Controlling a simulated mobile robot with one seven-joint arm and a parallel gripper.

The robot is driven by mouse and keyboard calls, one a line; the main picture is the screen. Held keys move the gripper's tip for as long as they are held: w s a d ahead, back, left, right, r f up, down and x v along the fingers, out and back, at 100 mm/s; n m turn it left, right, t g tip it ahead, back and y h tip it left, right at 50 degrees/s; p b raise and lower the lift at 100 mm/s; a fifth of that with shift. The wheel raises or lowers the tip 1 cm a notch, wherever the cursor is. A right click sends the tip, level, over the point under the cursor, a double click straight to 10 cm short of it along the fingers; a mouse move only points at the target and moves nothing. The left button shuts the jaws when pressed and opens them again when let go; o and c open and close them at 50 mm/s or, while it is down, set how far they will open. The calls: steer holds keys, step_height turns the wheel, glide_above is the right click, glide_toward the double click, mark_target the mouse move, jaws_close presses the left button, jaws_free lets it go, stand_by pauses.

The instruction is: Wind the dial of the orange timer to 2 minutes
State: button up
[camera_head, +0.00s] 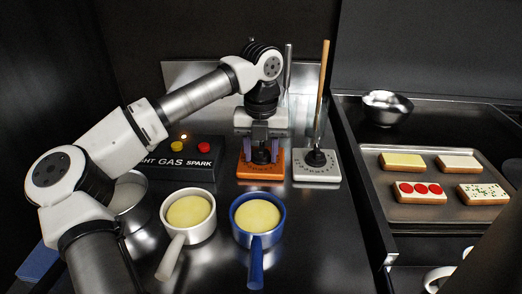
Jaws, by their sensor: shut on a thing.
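The orange timer (261,171) stands on the steel counter, in the middle of the camera_head view. Its sloped face carries scale marks. My gripper (261,155) points down over it, with its fingers shut on the timer's dial. The dial and its pointer are hidden behind the fingers, so I cannot read the setting. A white timer (317,173) with a dark dial stands close to the right of the orange one.
A black gas box (180,160) with yellow and red buttons stands left of the timers. A white pan (188,213) and a blue pan (258,218) stand in front. Upright rods rise behind the white timer. A tray (440,212) of toasts and a metal bowl (387,107) are at right.

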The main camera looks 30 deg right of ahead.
mark_target(257, 156)
steer(key=shift+m, duration=0.3)
steer(key=m, duration=0.3)
steer(key=shift+w+a, duration=0.2)
steer(key=shift+w+m, duration=0.2)
steer(key=shift+m, duration=1.4)
steer(key=o, duration=0.9)
steer(key=shift+o, duration=0.2)
steer(key=shift+r, duration=0.1)
step_height(257, 156, up, 14)
